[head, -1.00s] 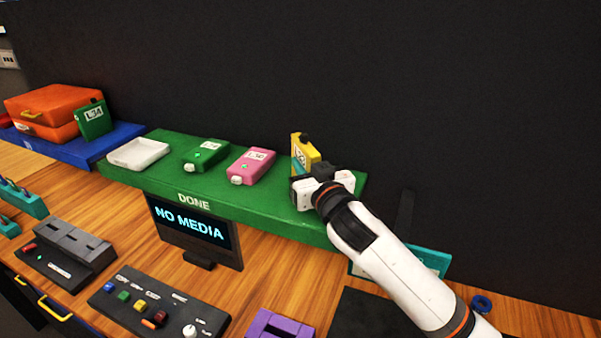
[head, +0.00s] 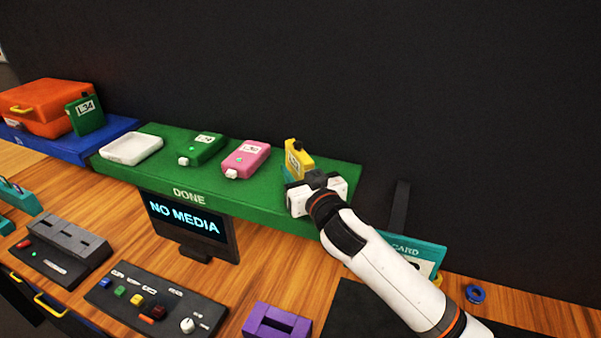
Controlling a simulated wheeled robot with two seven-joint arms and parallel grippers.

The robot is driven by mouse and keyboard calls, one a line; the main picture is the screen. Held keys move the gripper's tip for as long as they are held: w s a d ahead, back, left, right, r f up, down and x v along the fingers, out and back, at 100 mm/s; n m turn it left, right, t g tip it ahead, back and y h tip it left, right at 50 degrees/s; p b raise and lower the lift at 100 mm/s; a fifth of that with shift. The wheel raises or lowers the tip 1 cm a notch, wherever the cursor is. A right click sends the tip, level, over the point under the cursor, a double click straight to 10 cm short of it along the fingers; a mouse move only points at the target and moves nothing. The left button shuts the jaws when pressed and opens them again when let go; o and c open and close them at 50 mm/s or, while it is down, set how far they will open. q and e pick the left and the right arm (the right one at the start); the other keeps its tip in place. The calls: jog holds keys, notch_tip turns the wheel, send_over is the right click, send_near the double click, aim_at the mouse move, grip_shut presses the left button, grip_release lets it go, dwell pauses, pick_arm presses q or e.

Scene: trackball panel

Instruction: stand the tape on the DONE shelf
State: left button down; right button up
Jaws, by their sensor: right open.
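The yellow labelled cartridge, which I take for the tape (head: 298,157), is at the right part of the green DONE shelf (head: 240,204). It looks roughly upright, with a small teal patch at its lower left. My right gripper (head: 308,181) is open, close against its near side. The gripper hides the cartridge's lower part, so I cannot tell whether they touch or how its base meets the shelf. My left gripper is not in view.
A white tray (head: 132,148), a green cartridge (head: 203,149) and a pink cartridge (head: 246,158) lie on the shelf to the left. A NO MEDIA screen (head: 188,222) stands below its front edge. A teal card panel (head: 425,258) is at the right.

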jog(key=shift+r, duration=0.3)
jog(key=b+v, duration=0.1)
jog(key=v, duration=0.2)
jog(key=b+v, duration=0.1)
jog(key=v, duration=0.3)
jog(key=b+v, duration=0.1)
jog(key=v, duration=0.3)
jog(key=shift+f, duration=0.3)
jog(key=shift+s+d+r, duration=0.1)
jog(key=shift+s+d, duration=0.1)
jog(key=shift+s, duration=0.25)
jog(key=shift+s, duration=0.1)
